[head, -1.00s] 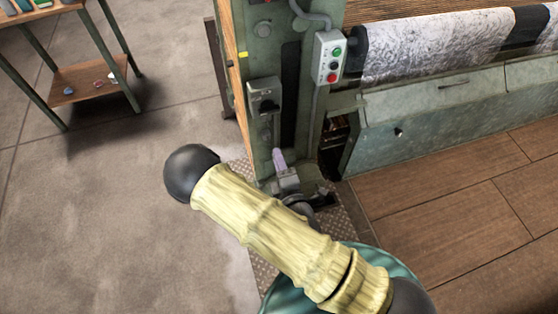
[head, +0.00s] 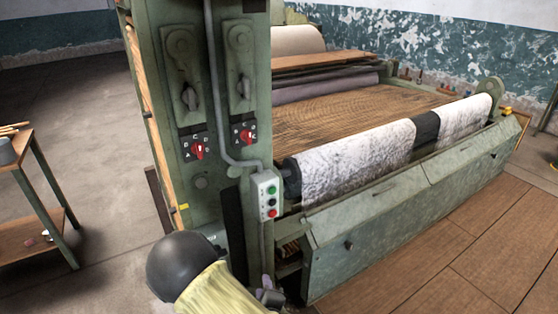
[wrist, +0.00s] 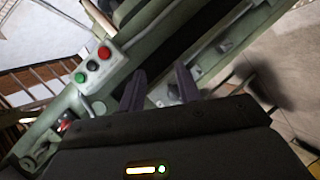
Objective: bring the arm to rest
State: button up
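My arm shows at the bottom of the head view as a dark round joint and a pale yellow link. My gripper (head: 267,288) is mostly cut off by the bottom edge there, low in front of the green machine post (head: 222,177). In the wrist view my gripper (wrist: 161,88) has two dark purple fingers standing apart. Nothing is seen held between them. The machine's green frame lies beyond the fingertips; I cannot tell the exact distance.
A button box (head: 267,195) with green, black and red buttons hangs on the post, also in the wrist view (wrist: 93,65). Two red selector knobs (head: 198,150) (head: 247,137) sit above. A marbled roller (head: 360,160) runs rightward. A wooden shelf table (head: 30,205) stands left; floor between is clear.

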jog(key=d+r+m+g+h+p, duration=0.2)
jog(key=d+r+m+g+p, duration=0.1)
jog(key=d+r+m+g, duration=0.5)
jog(key=s+d+r+m+g+p, duration=0.2)
jog(key=s+d+r+m+g, duration=0.1)
jog(key=s+d+r+m, duration=0.4)
jog(key=s+d+r, duration=0.3)
jog(key=d+r, duration=0.1)
jog(key=shift+d+r, duration=0.3)
jog(key=shift+r, duration=0.05)
jog(key=shift+s, duration=0.1)
